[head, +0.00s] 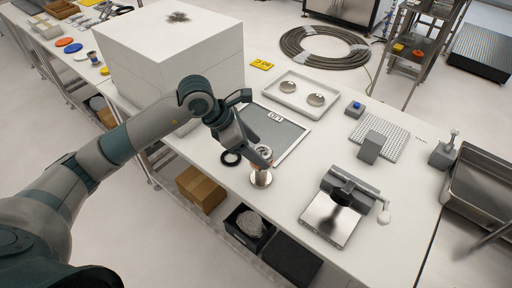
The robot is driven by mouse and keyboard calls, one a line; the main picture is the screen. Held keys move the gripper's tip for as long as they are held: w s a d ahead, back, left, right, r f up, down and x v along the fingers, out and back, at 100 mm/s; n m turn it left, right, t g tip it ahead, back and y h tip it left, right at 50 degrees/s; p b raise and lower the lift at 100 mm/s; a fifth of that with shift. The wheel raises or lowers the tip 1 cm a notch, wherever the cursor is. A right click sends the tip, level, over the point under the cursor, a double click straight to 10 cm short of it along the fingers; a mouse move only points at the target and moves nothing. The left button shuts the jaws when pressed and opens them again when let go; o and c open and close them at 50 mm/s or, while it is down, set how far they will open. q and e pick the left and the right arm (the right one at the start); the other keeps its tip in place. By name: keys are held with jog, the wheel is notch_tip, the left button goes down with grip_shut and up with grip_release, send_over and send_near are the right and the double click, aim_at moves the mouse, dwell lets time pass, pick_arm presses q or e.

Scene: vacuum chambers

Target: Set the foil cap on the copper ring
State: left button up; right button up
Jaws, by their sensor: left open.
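My left gripper (257,130) is open above the table, with its fingers spread wide. Its near finger is close above a small round silvery piece (264,150). Just below that, near the table's front edge, stands a short shiny round metal piece (261,180) with a coppery tint. The finger partly hides this spot, so I cannot tell for sure which part is the foil cap and which the copper ring, or whether they touch. I see nothing held between the fingers. My right gripper is not in view.
A white tray (279,94) holds two silvery domes. A large white box (165,50) stands left. A metal plate device (331,218) stands right. The table between is clear.

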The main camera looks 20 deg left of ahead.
pick_arm(q)
jog(key=shift+r+p, duration=0.45)
jog(key=shift+r, duration=0.05)
jog(key=b+v, duration=0.4)
jog(key=v, duration=0.7)
jog(key=shift+s+a+r, duration=0.15)
jog(key=shift+a+r, duration=0.1)
